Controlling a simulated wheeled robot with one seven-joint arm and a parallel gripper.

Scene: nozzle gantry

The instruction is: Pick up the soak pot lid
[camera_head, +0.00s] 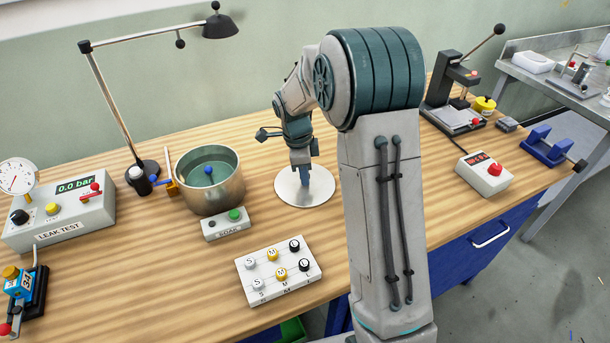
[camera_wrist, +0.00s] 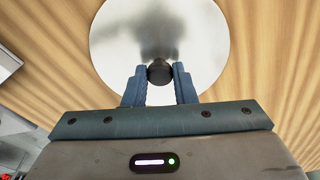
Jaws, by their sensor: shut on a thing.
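The soak pot lid (camera_head: 289,188) is a round, shiny metal disc to the right of the soak pot (camera_head: 224,187). It lies on or just above the wooden bench; I cannot tell which. In the wrist view the lid (camera_wrist: 115,40) fills the top middle, with a dark round knob (camera_wrist: 160,72) at its centre. My gripper (camera_head: 305,178) is over the lid, pointing down. In the wrist view its two blue fingers (camera_wrist: 160,78) are closed on the knob, one on each side. The soak pot is open, with liquid and a blue ball-topped part inside.
A SOAK button box (camera_head: 226,225) stands in front of the pot. A tray of S, M, L pieces (camera_head: 278,270) is nearer. A lamp (camera_head: 146,170) and leak tester (camera_head: 62,220) stand left. A press (camera_head: 455,105) and red-button box (camera_head: 484,173) stand right.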

